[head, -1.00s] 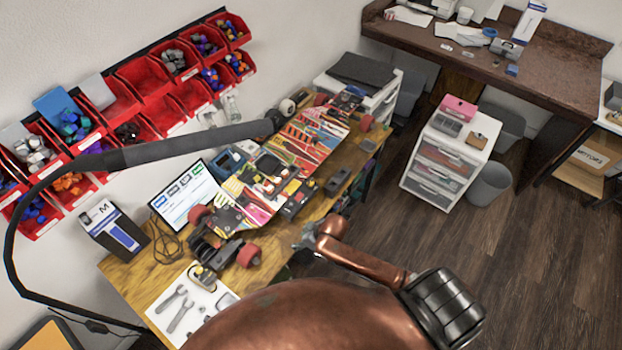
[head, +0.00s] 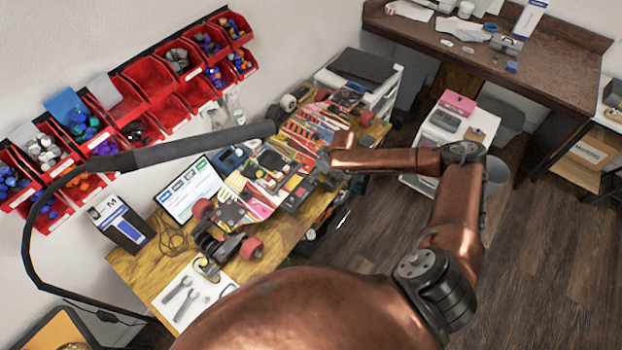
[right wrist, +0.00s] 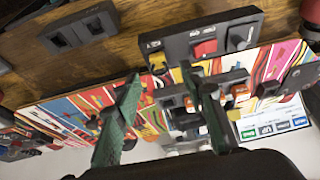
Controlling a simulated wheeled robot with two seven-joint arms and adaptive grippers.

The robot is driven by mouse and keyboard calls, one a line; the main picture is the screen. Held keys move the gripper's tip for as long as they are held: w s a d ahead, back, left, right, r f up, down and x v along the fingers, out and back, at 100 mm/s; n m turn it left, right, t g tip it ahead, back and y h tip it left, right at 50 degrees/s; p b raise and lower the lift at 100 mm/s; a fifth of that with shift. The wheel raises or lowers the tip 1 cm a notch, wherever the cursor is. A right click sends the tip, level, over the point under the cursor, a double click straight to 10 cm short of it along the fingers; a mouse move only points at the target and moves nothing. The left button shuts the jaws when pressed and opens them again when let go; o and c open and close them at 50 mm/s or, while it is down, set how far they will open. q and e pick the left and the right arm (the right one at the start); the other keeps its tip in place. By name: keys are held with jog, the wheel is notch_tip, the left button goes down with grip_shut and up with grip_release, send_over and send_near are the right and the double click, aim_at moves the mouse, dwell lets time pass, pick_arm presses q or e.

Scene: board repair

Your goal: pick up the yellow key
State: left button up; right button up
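A small yellow piece, which looks like the yellow key (right wrist: 157,61), shows in the right wrist view at the lower left corner of a dark grey box with a red switch (right wrist: 205,48). My right gripper (right wrist: 160,75) is open, its two green-grey fingers apart. Its fingertips appear just below and around the yellow piece in the picture, with nothing held between them. In the head view my right gripper (head: 328,174) hangs over the right edge of the colourful board (head: 262,185), and the key cannot be made out there. My left gripper is not in view.
A tablet screen (head: 188,190) stands at the back. A small dark box (right wrist: 80,32) lies on bare wood.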

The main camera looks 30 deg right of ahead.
jog(key=p+x, duration=0.1)
jog(key=x, duration=0.4)
jog(key=shift+w+d+f, duration=0.15)
jog(key=shift+w, duration=0.1)
jog(key=shift+s, duration=0.1)
jog(key=shift+c, duration=0.6)
grip_shut()
